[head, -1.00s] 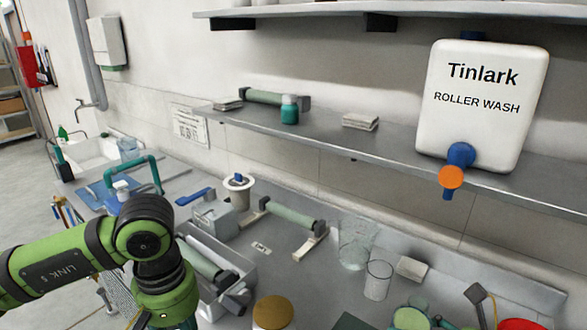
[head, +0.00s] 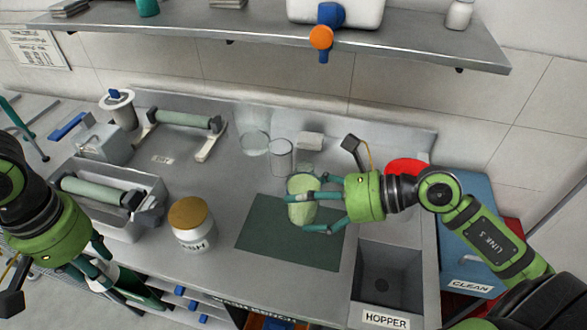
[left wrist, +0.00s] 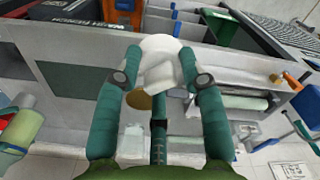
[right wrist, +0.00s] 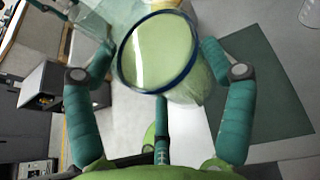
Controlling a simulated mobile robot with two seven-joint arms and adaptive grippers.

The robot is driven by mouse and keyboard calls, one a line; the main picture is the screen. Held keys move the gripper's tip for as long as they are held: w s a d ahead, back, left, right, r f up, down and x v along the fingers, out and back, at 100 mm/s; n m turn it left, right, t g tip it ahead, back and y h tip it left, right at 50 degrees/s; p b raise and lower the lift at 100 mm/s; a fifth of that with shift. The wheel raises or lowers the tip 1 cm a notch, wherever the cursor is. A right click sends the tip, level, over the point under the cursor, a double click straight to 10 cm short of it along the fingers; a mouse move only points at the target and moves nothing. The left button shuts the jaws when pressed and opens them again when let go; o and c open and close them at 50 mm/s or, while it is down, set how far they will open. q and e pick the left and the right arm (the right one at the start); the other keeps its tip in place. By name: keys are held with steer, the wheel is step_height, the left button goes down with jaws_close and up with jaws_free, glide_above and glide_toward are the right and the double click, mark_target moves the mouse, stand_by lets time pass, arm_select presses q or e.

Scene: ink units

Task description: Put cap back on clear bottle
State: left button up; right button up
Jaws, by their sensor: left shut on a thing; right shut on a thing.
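My right gripper (head: 298,212) is shut on a pale green, see-through vessel (head: 303,186) above the dark green mat (head: 270,240). In the right wrist view this vessel (right wrist: 165,60) lies between the fingers, with a dark blue ring facing the camera. I cannot tell whether it is the clear bottle. My left gripper (head: 100,258) is low at the left, near the bench's front edge. In the left wrist view it is shut on a whitish piece (left wrist: 163,68). I cannot tell whether this is the cap. The two grippers are far apart.
A gold-lidded jar (head: 192,225) and a tray with a roller (head: 105,195) stand between the arms. Clear vessels (head: 281,157) stand behind the mat. A hopper basin (head: 385,280) lies right of the mat. A shelf (head: 240,35) runs above.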

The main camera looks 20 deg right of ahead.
steer(key=a+n+g, duration=0.2)
steer(key=a, duration=0.1)
steer(key=a+n+g+y, duration=0.1)
steer(key=a+n+g, duration=0.1)
steer(key=a+g, duration=0.1)
steer(key=a+f+n+g+y, duration=0.1)
steer(key=a+n+g, duration=0.1)
steer(key=a, duration=0.3)
steer(key=shift+a+f+n, duration=0.1)
steer(key=shift+a+n, duration=0.05)
steer(key=shift+n, duration=0.15)
steer(key=shift+a+f+n+g, duration=0.15)
steer(key=shift+a+n+g, duration=0.35)
steer(key=shift+a+g, duration=0.25)
steer(key=shift+d+f, duration=0.1)
arm_select(q)
steer(key=d+r+n, duration=0.4)
steer(key=d+r, duration=0.2)
steer(key=d, duration=0.5)
steer(key=w+d+r+n, duration=0.1)
steer(key=d+r+n, duration=0.3)
steer(key=d+r, duration=0.3)
steer(key=d, duration=0.4)
steer(key=shift+w+r+n, duration=0.15)
steer(key=shift+r+n, duration=0.05)
steer(key=shift+n, duration=0.1)
steer(key=shift+a+f, duration=0.1)
steer(key=shift+f, duration=0.05)
steer(key=shift+f, duration=1.85)
